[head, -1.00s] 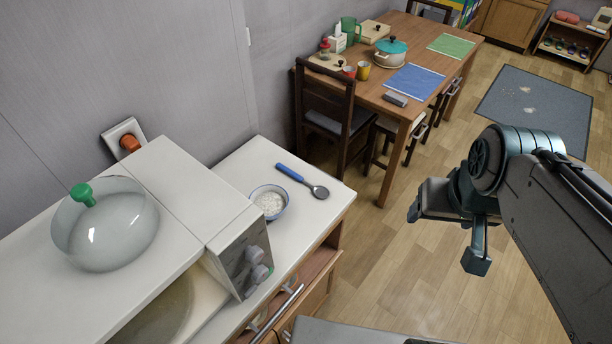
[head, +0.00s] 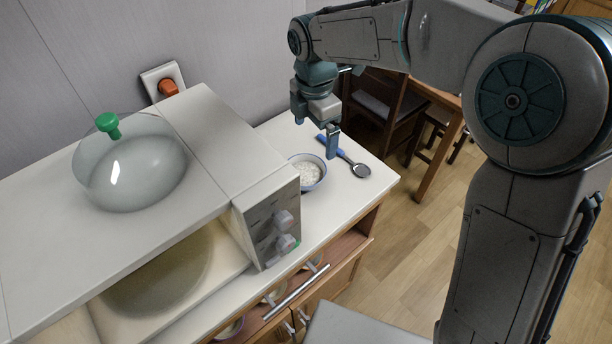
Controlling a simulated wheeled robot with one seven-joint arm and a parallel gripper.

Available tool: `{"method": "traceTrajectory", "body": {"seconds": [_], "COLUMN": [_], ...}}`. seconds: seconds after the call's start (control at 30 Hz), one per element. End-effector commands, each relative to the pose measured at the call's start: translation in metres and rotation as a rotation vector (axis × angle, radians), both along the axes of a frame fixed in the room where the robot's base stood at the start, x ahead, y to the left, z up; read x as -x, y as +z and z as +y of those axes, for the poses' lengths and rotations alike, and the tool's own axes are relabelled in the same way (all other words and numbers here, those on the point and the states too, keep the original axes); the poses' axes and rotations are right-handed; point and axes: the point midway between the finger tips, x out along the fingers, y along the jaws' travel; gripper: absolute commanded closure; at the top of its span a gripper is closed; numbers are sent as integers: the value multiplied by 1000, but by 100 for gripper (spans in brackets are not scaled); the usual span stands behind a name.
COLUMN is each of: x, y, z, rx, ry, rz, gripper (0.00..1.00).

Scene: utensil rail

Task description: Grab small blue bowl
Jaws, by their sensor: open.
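The small blue bowl (head: 321,180) stands upright on the white counter, right of the microwave, with white grainy food in it. My gripper (head: 316,130) is over the counter, above and behind the bowl in the head view, pointing down. Its fingers are apart, with nothing between them. It looks clear of the bowl, but the exact height is hard to tell. A blue-handled spoon (head: 360,170) lies just right of the bowl, its handle partly behind a finger.
The open microwave (head: 262,215) stands left of the bowl, with a clear lid with a green knob (head: 134,165) on top. Bowls (head: 231,328) show in the cabinet below. A wall socket with an orange plug (head: 168,87) is behind. A chair (head: 385,110) stands beyond the counter.

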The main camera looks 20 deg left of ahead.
Motion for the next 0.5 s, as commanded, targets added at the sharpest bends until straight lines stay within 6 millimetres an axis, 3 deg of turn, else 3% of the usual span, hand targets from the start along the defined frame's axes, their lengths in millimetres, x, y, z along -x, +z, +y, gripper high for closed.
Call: {"method": "traceTrajectory", "body": {"seconds": [0.03, 0.17, 0.5], "x": [1, 4, 5], "y": [-8, -16, -74], "z": [11, 24, 26], "rx": [-1, -2, -1], "ry": [57, 143, 160], "rz": [11, 25, 30], "gripper": [0, 0, 0]}}
